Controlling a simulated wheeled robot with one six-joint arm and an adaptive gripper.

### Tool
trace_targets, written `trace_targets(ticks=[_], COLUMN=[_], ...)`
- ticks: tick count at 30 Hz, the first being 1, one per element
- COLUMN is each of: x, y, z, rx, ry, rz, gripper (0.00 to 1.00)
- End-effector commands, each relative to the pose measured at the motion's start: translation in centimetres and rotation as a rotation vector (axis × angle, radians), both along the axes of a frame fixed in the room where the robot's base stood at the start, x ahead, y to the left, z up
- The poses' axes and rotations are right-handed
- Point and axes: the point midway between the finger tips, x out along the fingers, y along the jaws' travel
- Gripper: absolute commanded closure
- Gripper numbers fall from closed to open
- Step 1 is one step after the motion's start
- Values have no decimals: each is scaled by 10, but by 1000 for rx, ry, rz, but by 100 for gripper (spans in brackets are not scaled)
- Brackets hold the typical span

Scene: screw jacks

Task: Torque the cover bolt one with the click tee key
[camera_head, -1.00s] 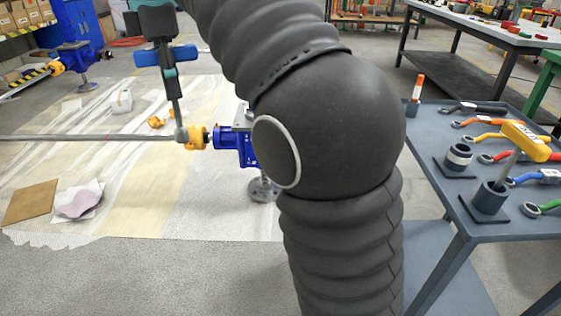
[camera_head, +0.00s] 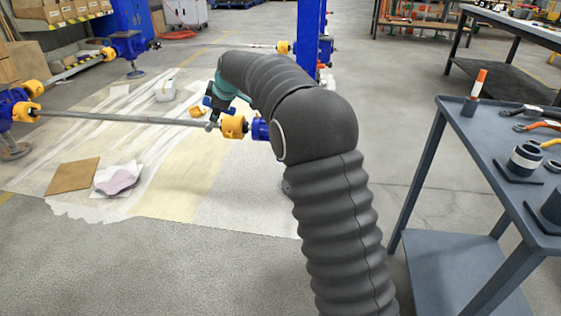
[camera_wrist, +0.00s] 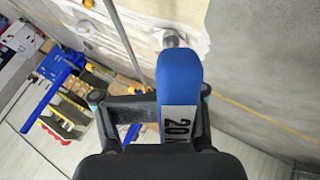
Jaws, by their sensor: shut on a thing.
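My gripper (camera_wrist: 160,105) is shut on the click tee key (camera_wrist: 180,85), whose blue handle with a white label reading "20" lies between the dark fingers in the wrist view. In the head view, the gripper (camera_head: 217,98) is small, with teal and blue parts, beyond my bent arm and just above the yellow coupling (camera_head: 234,127). A blue jack housing (camera_head: 261,129) sits right of that coupling, mostly hidden by my arm. I cannot make out cover bolt one, or whether the key's lower end touches anything.
A long grey shaft (camera_head: 120,118) runs left to another blue jack (camera_head: 10,100). A grey tool cart (camera_head: 480,150) with tools and holders stands at right. A brown board (camera_head: 73,175) and a cloth (camera_head: 117,180) lie on the floor sheet. The floor in front is clear.

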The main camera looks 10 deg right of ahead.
Motion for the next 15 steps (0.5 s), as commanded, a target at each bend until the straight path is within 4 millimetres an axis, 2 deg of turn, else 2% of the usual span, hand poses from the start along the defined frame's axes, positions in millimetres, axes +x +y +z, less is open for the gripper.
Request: trace_targets(ticks=[1,6,15], x=[10,42,69], y=[-4,-16,-38], z=[-18,-51,-85], rx=[19,76,120], ry=[-35,-167,-319], rz=[-29,-124,-237], gripper=[100,100,100])
